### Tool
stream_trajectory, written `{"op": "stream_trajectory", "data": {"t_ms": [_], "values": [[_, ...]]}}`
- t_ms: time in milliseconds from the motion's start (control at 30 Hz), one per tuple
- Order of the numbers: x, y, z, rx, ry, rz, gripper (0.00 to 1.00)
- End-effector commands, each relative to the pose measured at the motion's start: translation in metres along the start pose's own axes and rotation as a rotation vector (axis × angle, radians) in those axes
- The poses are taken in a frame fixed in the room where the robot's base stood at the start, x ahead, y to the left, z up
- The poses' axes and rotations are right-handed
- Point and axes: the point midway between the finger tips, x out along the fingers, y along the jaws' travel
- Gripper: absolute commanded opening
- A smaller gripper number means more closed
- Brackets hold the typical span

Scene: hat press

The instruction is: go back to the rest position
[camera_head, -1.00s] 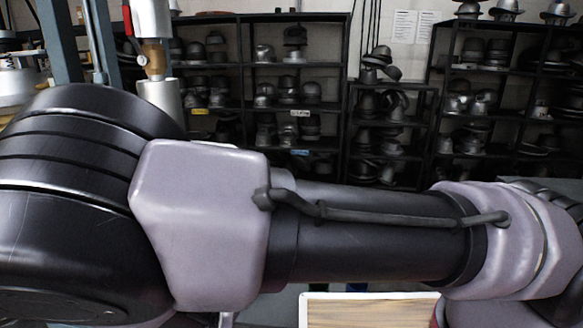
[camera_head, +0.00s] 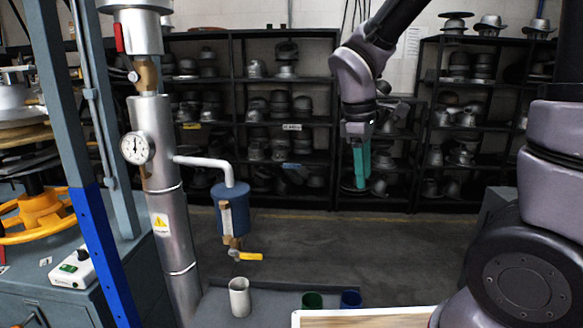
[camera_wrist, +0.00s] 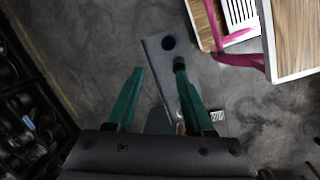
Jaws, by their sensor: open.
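My gripper (camera_head: 359,166) hangs in the air at the upper right of the head view, with its green fingers pointing down. In the wrist view, the two green fingers of my gripper (camera_wrist: 158,92) stand wide apart with nothing between them. The far shelves appear behind it in the head view. It is clear of the grey ledge and the cups below.
A metal cup (camera_head: 240,297), a green cup (camera_head: 312,300) and a blue cup (camera_head: 351,299) stand on a grey ledge (camera_head: 275,308). A steel pipe with a gauge (camera_head: 137,148) and a blue canister (camera_head: 231,210) rise at left. A wooden-topped table (camera_head: 365,319) is in front.

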Motion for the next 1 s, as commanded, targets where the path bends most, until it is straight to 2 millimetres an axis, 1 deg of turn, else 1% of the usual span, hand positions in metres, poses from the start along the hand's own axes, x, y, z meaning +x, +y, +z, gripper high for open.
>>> {"op": "stream_trajectory", "data": {"t_ms": [33,200,400,500,600,700,1000], "values": [[-0.015,0.007,0.015,0.135,0.061,-0.012,0.53],[-0.058,0.015,0.055,0.582,0.253,-0.062,0.53],[-0.103,0.014,0.098,1.059,0.475,-0.11,0.53],[-0.119,0.011,0.112,1.233,0.565,-0.126,0.53],[-0.13,0.008,0.121,1.35,0.628,-0.14,0.53],[-0.135,0.005,0.125,1.411,0.663,-0.148,0.53],[-0.137,0.005,0.126,1.43,0.672,-0.152,0.53]]}}
